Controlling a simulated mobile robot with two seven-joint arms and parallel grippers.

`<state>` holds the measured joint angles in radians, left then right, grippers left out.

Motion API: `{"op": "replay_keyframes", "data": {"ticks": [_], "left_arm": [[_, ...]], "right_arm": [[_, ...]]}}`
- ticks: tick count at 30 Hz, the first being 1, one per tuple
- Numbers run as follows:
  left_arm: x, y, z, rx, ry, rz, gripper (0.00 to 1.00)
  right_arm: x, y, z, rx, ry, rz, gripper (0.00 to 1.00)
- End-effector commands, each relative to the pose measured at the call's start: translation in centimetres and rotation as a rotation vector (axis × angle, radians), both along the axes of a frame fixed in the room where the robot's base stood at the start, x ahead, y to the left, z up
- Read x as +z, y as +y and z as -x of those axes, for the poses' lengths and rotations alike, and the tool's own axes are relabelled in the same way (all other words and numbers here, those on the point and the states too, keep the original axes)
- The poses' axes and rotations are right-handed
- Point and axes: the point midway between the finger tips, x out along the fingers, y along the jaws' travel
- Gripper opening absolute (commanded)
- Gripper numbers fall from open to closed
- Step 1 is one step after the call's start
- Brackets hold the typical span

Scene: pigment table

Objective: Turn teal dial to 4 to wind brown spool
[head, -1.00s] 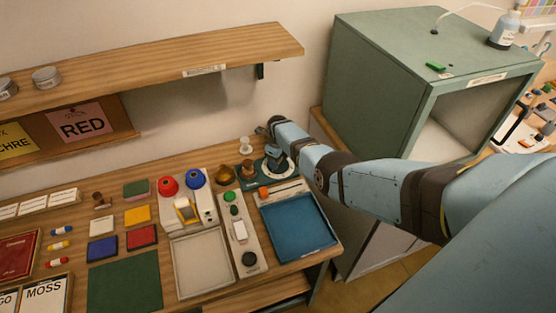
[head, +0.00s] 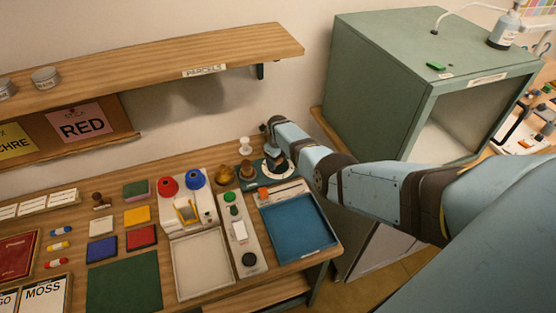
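The teal dial (head: 286,172) sits on a dark teal base at the back right of the table, with a pale ring around it. My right gripper (head: 275,157) points down directly over the dial and covers most of it. Its fingertips are too small and hidden to tell whether they grip the knob, and the dial's numbers cannot be read. The brown spool (head: 247,171) stands just left of the dial and looks rounded and golden brown. My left gripper is not in view.
A brown rounded object (head: 225,176) and a small white spool (head: 244,146) stand close by. A blue tray (head: 297,228) lies in front of the dial.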

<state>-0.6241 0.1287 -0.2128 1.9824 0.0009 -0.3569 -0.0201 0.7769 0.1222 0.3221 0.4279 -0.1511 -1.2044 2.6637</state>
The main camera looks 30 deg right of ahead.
Motion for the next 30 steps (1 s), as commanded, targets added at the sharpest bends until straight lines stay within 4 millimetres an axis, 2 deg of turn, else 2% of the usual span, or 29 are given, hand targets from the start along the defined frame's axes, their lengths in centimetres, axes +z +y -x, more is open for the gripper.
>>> {"op": "replay_keyframes", "data": {"ticks": [2, 10, 14, 18, 30], "left_arm": [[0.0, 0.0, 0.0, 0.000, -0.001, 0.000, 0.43], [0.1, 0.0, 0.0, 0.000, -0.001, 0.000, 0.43], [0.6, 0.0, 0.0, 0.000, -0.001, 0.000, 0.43], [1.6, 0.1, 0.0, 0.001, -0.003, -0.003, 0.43], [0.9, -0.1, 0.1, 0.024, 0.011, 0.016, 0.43]], "right_arm": [[0.0, 0.0, 0.0, 0.000, 0.000, 0.000, 0.83], [0.0, 0.1, 0.0, 0.001, 0.000, -0.001, 0.83], [1.1, 0.1, 0.0, 0.001, -0.001, -0.001, 0.83], [3.4, 0.1, 0.1, 0.000, -0.002, 0.000, 0.83], [11.3, 0.0, 0.1, -0.001, -0.003, -0.001, 0.83]]}}
